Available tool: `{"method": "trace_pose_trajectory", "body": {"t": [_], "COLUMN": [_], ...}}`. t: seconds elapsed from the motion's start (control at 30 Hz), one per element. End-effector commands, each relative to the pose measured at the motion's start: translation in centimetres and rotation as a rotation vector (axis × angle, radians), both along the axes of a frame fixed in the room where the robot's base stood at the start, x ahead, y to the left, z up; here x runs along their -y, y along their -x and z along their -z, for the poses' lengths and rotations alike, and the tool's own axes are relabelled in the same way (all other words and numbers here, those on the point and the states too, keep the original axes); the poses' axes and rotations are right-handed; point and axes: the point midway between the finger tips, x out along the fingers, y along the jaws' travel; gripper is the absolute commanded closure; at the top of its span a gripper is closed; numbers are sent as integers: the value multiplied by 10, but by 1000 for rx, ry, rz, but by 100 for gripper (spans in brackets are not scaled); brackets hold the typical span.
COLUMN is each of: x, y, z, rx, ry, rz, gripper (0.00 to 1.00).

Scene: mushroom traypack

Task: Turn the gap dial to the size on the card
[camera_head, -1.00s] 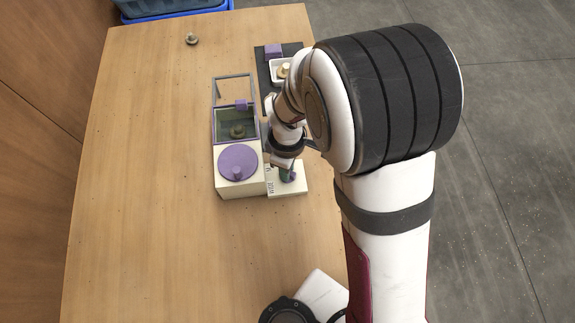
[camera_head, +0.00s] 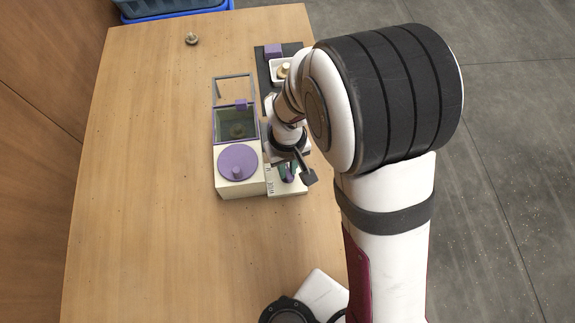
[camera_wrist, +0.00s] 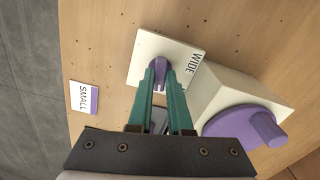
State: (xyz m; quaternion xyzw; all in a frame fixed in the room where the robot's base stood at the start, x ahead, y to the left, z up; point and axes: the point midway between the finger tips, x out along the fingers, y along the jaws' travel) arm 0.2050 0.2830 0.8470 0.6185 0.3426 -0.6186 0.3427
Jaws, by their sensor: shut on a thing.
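The gap dial is a small purple knob (camera_wrist: 158,66) on a white plate (camera_wrist: 142,62). The plate bears the word WIDE beside the knob. My gripper (camera_wrist: 159,78) has its green fingers shut on the knob, one on each side, and hides part of it. In the head view my gripper (camera_head: 288,172) is over the plate (camera_head: 295,189) at the right side of the cream machine (camera_head: 240,188). The card (camera_wrist: 84,97) reads SMALL and lies flat on the table, left of the plate in the wrist view. My arm hides it in the head view.
The machine has a large purple disc with a handle (camera_head: 238,160) and a windowed chamber (camera_head: 236,125) holding a mushroom. A dark mat (camera_head: 263,68) with a white tray (camera_head: 276,76) lies behind. Another mushroom (camera_head: 192,39) sits far left. The table's left side is clear.

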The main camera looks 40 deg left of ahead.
Motion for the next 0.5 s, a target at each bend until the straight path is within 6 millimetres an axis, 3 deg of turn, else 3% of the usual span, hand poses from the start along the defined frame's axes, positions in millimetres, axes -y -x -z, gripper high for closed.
{"method": "trace_pose_trajectory", "body": {"t": [0.5], "x": [0], "y": [0], "z": [-1], "rx": [0], "ry": [0], "rz": [225], "gripper": [100]}}
